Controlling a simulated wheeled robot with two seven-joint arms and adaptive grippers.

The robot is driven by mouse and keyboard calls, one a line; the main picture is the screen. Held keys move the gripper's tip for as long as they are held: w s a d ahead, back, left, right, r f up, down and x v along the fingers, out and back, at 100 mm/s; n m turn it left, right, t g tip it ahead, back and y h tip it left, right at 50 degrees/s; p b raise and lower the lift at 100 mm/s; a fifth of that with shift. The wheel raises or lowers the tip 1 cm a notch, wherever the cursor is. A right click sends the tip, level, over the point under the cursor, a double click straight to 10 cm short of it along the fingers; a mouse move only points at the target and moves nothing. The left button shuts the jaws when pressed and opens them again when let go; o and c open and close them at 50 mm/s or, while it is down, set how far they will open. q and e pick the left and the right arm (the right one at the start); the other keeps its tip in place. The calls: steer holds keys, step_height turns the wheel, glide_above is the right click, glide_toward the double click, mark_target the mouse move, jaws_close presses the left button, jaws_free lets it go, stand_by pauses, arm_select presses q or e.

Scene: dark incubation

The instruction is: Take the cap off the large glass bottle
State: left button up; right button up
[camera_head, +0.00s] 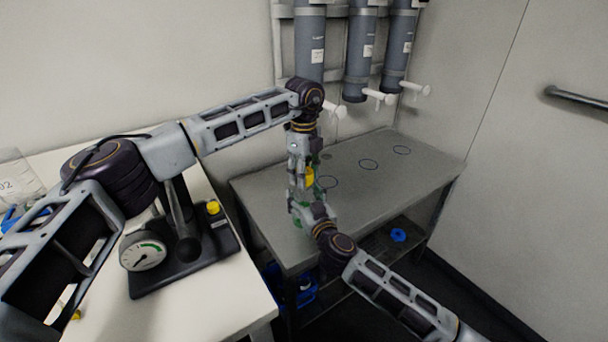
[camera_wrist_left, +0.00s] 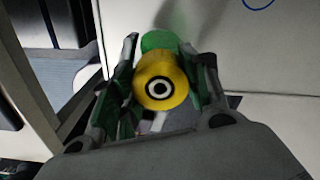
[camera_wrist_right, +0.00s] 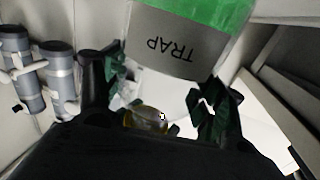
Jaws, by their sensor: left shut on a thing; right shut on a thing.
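The large glass bottle shows in the right wrist view, with green contents (camera_wrist_right: 205,10), a grey label (camera_wrist_right: 170,45) reading TRAP upside down, and clear glass. My right gripper (camera_head: 307,207) is shut on the bottle, its fingers on either side of it. The yellow cap (camera_head: 309,178) shows between my two grippers in the head view. In the left wrist view the cap (camera_wrist_left: 160,82) has a white ring and dark centre and sits between the fingers of my left gripper (camera_wrist_left: 160,90), which is shut on it. Whether the cap still touches the neck is hidden.
The grey bench (camera_head: 370,185) with ring marks lies below and behind the grippers, mostly clear. Grey cylinders (camera_head: 360,50) with white taps hang on the wall. A white table (camera_head: 190,318) at left carries a black device with a gauge (camera_head: 143,252) and a yellow knob (camera_head: 213,207).

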arm_select(q)
steer(key=shift+r, duration=1.05)
steer(key=shift+r, duration=1.9)
arm_select(e)
steer(key=o, duration=2)
steer(key=shift+o, duration=0.2)
steer(key=shift+s+d, duration=0.1)
steer(key=shift+s, duration=0.05)
steer(key=v, duration=1.1)
steer(key=shift+s, duration=0.3)
steer(key=shift+d, duration=0.15)
